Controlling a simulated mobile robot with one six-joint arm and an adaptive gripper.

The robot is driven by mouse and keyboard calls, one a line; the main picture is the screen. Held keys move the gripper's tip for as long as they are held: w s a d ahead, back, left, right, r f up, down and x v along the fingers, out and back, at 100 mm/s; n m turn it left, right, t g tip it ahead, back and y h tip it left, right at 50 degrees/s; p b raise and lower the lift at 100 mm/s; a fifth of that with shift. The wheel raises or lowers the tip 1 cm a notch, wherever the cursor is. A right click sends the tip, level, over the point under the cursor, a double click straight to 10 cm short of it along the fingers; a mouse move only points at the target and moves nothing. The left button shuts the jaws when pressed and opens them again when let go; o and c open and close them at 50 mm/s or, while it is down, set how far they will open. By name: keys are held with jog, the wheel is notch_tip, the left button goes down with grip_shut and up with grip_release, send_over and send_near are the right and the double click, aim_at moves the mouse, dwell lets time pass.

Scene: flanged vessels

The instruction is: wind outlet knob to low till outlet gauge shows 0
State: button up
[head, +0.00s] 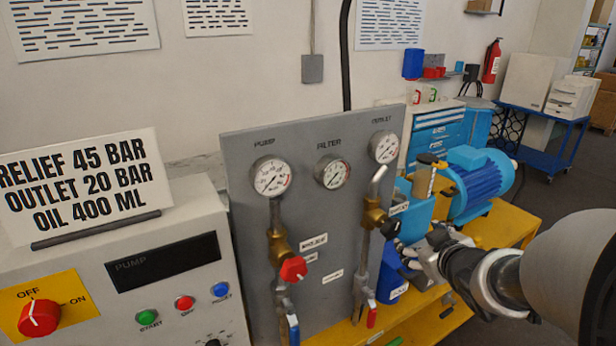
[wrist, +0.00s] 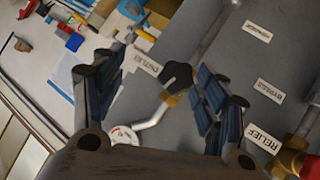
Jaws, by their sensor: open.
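The outlet knob is a black lobed knob (wrist: 178,77) on a brass valve body, and it shows between my fingers in the wrist view. In the head view the black knob (head: 391,229) is on the right pipe of the grey panel, just left of my gripper (head: 416,252). My gripper (wrist: 158,88) is open, with one blue-padded finger on each side of the knob in the picture; I see no clear contact. The outlet gauge (head: 384,147) is at the panel's top right; its needle is too small to read. Part of a gauge (wrist: 123,135) shows in the wrist view.
The grey panel (head: 330,240) also carries a pump gauge (head: 271,176), a filter gauge (head: 333,172) and a red relief knob (head: 293,269). A blue motor (head: 478,180) stands on the yellow bench behind my gripper. A sign (head: 85,185) reads "outlet 20 bar".

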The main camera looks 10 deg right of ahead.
jog(key=d+f+t+y+p, duration=0.2)
jog(key=d+f+y, duration=0.1)
jog(key=t+y+p, duration=0.1)
jog(key=t+y, duration=0.2)
jog(key=y, duration=0.3)
send_near(395, 231)
jog(key=b+x, duration=0.2)
jog(key=x, duration=0.9)
jog(key=shift+s, duration=0.1)
jog(key=shift+c, duration=0.4)
jog(key=c, duration=1)
jog(key=n+b, duration=0.2)
jog(key=shift+f+b, duration=0.2)
jog(key=shift+b, duration=0.15)
jog(key=shift+r+n+b, duration=0.15)
jog(key=shift+n+b, duration=0.3)
jog(key=shift+n, duration=0.35)
